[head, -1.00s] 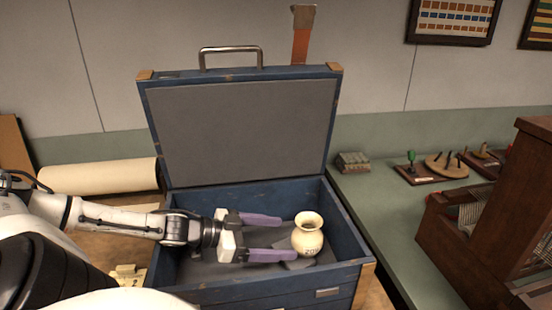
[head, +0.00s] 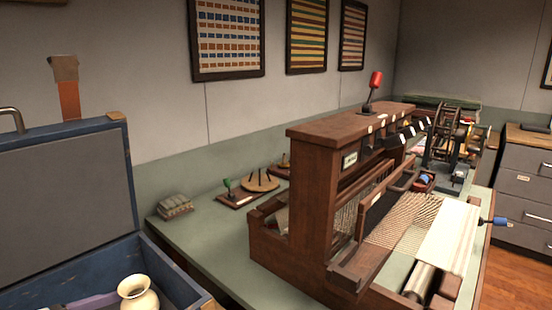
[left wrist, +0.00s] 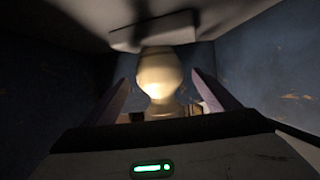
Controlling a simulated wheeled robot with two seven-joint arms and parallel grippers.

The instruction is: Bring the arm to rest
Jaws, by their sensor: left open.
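A small cream vase (head: 138,292) stands in the open blue case (head: 165,270), at the bottom left of the head view. In the left wrist view the vase (left wrist: 160,75) is beyond and between the two purple fingers of my left gripper (left wrist: 161,78). The fingers are spread, with gaps to the vase on both sides. In the head view only part of a purple finger (head: 85,303) shows at the bottom edge, left of the vase; the rest of the left arm is out of frame. My right gripper is in neither view.
The case's raised lid (head: 65,190) stands at the left. A wooden loom (head: 315,200) fills the middle of the green counter (head: 215,235). A small grey stack (head: 174,207) and little tool stands (head: 262,183) sit behind. Grey drawers (head: 525,195) stand far right.

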